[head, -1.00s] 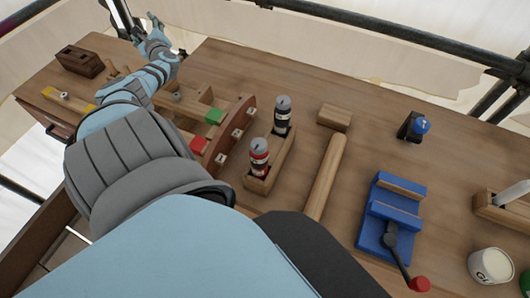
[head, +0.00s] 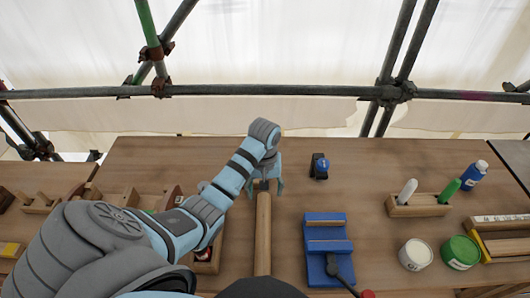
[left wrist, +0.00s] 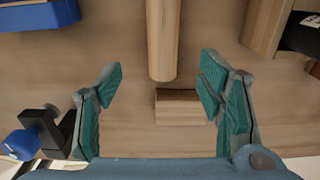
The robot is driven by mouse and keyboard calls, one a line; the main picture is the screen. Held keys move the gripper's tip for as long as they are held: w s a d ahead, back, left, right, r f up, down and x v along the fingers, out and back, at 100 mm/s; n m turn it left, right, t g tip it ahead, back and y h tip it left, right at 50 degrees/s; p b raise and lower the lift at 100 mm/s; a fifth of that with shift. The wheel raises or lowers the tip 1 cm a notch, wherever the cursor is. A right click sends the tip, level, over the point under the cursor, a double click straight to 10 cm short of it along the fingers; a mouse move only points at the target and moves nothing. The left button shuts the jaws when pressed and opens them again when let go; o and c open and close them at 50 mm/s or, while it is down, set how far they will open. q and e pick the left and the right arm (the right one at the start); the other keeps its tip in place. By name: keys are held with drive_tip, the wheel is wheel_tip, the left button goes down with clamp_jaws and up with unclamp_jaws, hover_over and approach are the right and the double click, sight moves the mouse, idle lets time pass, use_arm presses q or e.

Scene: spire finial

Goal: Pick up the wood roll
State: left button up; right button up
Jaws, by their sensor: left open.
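The wood roll (head: 263,238) is a long, light brown cylinder lying on the workbench, pointing toward the back. It also shows in the left wrist view (left wrist: 162,38), with its rounded end toward my gripper. My left gripper (head: 267,188) is over the far end of the roll. In the left wrist view the left gripper (left wrist: 162,65) is open, with one green-padded finger on each side of the roll's end. There is clear space between each finger and the roll. A small wood block (left wrist: 179,108) lies just past that end. My right gripper is not in view.
A blue vise-like fixture (head: 328,247) stands right of the roll. A black item with a blue knob (head: 320,166) is near the gripper's right side. A holder with white and green sticks (head: 418,206) and cans (head: 416,254) stand farther right.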

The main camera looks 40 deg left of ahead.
sight(263, 203)
use_arm(q)
drive_tip(key=f, duration=0.3)
drive_tip(key=f+b, duration=0.1)
drive_tip(key=f, duration=0.6)
drive_tip(key=shift+w+a+f+b, duration=0.15)
drive_tip(key=shift+a+f+b, duration=0.05)
drive_tip(key=shift+a+b, duration=0.2)
drive_tip(key=shift+c, duration=0.2)
drive_tip(key=shift+r, duration=0.1)
drive_tip(key=c, duration=1.4)
